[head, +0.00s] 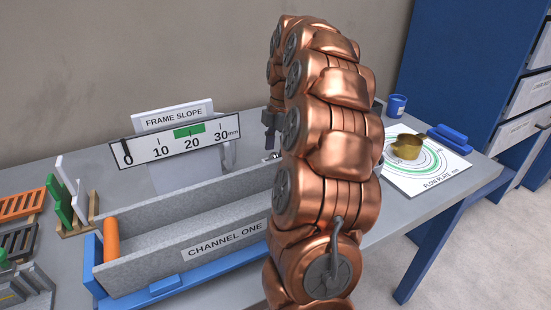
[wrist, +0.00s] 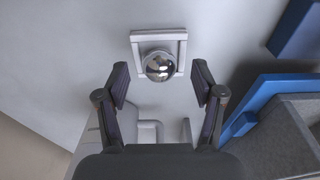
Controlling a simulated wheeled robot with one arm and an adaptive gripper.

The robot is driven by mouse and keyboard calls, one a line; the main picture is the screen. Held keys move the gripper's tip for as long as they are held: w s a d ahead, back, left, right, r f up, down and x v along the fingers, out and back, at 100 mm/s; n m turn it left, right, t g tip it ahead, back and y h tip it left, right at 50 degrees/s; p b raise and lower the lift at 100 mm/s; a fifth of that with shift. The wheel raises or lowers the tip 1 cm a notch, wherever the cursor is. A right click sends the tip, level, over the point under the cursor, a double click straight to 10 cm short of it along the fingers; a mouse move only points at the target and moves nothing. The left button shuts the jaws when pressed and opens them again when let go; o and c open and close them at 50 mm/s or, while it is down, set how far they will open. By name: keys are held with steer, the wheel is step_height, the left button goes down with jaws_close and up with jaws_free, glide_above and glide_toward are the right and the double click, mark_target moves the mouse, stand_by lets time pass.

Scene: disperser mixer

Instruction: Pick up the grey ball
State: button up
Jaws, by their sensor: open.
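The grey ball (wrist: 160,65) is shiny and mirror-like, and sits in a small square light-grey holder (wrist: 139,37) in the wrist view. My gripper (wrist: 161,72) is open, with one finger on each side of the ball in the picture and a gap on both sides. The fingers do not touch the ball. In the head view a small part of the ball (head: 271,155) shows at the edge of my arm, just below my gripper (head: 269,140). My arm hides most of the holder there.
The grey trough marked "CHANNEL ONE" (head: 185,225) stands in a blue frame close to the ball. The "FRAME SLOPE" board (head: 175,118) stands behind it. A brass cup (head: 407,147) stands on the blow plate (head: 425,182) at right, near a blue cup (head: 396,105).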

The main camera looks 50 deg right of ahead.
steer(key=shift+f, duration=0.65)
steer(key=shift+c, duration=0.4)
jaws_close()
